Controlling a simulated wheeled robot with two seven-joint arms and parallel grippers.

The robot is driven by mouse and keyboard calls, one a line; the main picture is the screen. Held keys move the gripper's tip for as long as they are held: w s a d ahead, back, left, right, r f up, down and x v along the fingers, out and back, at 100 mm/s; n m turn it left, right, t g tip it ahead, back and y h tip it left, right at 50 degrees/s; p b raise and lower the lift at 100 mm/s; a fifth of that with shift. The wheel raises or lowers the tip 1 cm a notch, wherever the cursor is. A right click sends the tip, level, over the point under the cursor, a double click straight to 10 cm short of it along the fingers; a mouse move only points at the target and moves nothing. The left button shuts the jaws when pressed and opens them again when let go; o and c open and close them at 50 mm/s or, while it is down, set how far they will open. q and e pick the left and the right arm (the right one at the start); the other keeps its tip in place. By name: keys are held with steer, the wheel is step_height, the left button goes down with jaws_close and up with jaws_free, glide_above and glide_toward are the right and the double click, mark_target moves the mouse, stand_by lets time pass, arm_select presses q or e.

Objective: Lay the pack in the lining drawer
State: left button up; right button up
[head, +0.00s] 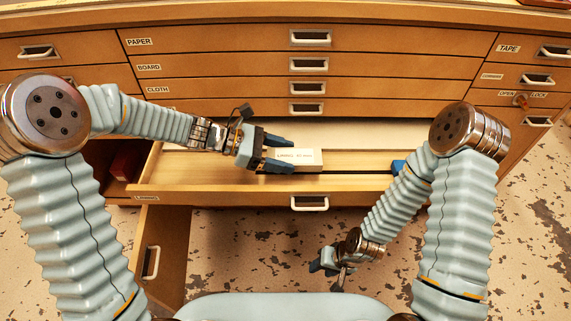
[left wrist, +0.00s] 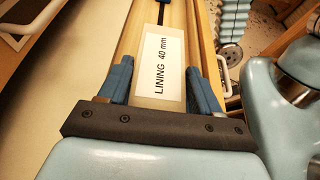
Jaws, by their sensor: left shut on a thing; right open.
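The pack (head: 302,158) is a pale block with a white label that reads "LINING 40 mm" in the left wrist view (left wrist: 160,65). It is in or just over the open lining drawer (head: 160,190), near the middle of its width; I cannot tell whether it touches the floor of the drawer. My left gripper (head: 280,152) is shut on the pack, with its blue fingers on either side of one end. My right gripper (head: 335,262) is open and empty, low in front of the cabinet, outside the drawer.
Closed drawers labelled paper (head: 215,41), board and cloth are above the open drawer. A blue thing (head: 398,166) is in the drawer's right part. The speckled floor (head: 245,250) is clear.

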arm_select(q)
steer(key=shift+d+f, duration=0.2)
steer(key=shift+f, duration=0.8)
steer(key=shift+d+f, duration=0.2)
steer(key=shift+f, duration=0.75)
steer(key=o, duration=1.1)
steer(key=shift+f, duration=0.1)
steer(key=v, duration=1.2)
